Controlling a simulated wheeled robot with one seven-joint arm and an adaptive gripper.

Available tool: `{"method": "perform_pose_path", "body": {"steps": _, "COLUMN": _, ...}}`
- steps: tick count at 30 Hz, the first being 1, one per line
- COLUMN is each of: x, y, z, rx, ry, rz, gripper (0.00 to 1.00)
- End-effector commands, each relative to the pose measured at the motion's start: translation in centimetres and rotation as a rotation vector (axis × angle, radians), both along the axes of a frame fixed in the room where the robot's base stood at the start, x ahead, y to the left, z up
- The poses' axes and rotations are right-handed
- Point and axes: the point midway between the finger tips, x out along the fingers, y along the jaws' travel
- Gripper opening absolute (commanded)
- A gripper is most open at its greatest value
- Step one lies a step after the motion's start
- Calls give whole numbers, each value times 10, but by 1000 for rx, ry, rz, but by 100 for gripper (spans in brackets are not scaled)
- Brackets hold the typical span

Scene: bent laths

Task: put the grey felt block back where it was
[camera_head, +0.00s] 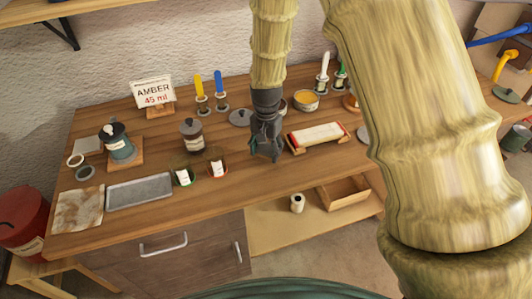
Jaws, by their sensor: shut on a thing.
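My gripper (265,150) hangs over the middle of the workbench, in front of the back wall and just left of a white roll in a wooden cradle. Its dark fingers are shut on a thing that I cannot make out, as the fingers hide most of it. A teal-green patch shows at the fingertips, and I cannot tell whether it is finger or held thing. I cannot pick out the grey felt block for sure anywhere. A flat pale grey piece (88,146) lies at the bench's back left, partly hidden by jars.
The white roll in its cradle (318,135) is close on the right. A grey metal tray (139,191) lies front left. The bench front (235,195) is clear.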

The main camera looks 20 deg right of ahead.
Motion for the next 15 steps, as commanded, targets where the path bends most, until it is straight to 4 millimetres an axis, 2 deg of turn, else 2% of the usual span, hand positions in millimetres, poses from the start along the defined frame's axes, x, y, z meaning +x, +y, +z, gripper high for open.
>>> {"method": "perform_pose_path", "body": {"steps": 7, "x": 0, "y": 0, "z": -22, "rx": 1, "ry": 1, "rz": 0, "gripper": 37}}
{"method": "perform_pose_path", "body": {"steps": 15, "x": 0, "y": 0, "z": -25, "rx": 0, "ry": -1, "rz": 0, "gripper": 37}}
